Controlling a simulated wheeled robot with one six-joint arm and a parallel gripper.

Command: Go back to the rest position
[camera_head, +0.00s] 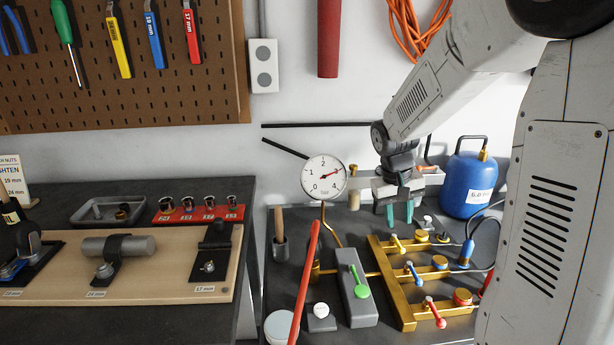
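My gripper (400,213) hangs at the end of my arm, over the back right of the workbench. Its two teal fingers point down and stand apart with nothing visible between them. It is above and behind the brass manifold (405,310), whose yellow, blue and red levers face the front. Whether the fingertips touch anything below cannot be told.
A pressure gauge (323,177) stands left of my gripper and a blue tank (467,186) right of it. A red bar (304,284) rises in front, beside a grey block with a green lever (360,283). A wooden fixture board (190,292) lies left.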

